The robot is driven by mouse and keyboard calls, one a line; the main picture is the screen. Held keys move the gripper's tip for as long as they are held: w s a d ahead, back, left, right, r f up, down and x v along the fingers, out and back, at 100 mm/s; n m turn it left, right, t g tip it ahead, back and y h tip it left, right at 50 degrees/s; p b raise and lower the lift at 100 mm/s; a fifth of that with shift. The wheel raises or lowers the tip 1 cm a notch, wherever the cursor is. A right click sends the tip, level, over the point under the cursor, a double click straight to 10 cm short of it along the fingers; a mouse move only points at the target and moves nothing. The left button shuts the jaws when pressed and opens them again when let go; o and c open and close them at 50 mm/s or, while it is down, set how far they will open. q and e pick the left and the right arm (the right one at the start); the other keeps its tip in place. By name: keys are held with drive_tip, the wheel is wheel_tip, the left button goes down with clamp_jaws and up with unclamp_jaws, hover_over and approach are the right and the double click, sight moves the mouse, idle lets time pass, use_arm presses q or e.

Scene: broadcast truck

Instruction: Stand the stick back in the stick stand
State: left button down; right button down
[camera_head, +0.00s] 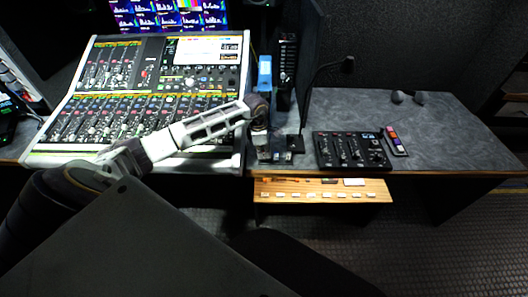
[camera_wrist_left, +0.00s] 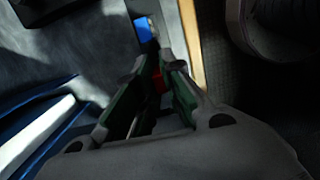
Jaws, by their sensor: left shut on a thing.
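My left gripper (camera_head: 274,150) is at the desk's front edge, just right of the mixing console. A small dark holder with coloured pieces (camera_head: 394,140), possibly the stick stand, is on the desk to the right, apart from the gripper. My right gripper is not in view.
The mixing console (camera_head: 150,95) fills the left. A black control panel (camera_head: 351,150) lies between my gripper and the coloured holder. A gooseneck microphone (camera_head: 348,65) rises behind. A wooden shelf (camera_head: 370,190) juts out below the edge. The right desk top (camera_head: 450,125) is mostly clear.

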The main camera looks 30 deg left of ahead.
use_arm(q)
drive_tip(key=shift+f, duration=0.25)
drive_tip(key=c, duration=1.5)
unclamp_jaws()
drive_tip(key=shift+o, duration=0.2)
drive_tip(key=shift+r, duration=0.1)
wheel_tip(320, 180, up, 12)
drive_tip(key=a, duration=0.1)
drive_tip(key=shift+s+a, duration=0.15)
drive_tip(key=shift+s, duration=0.2)
drive_tip(key=shift+f, duration=0.2)
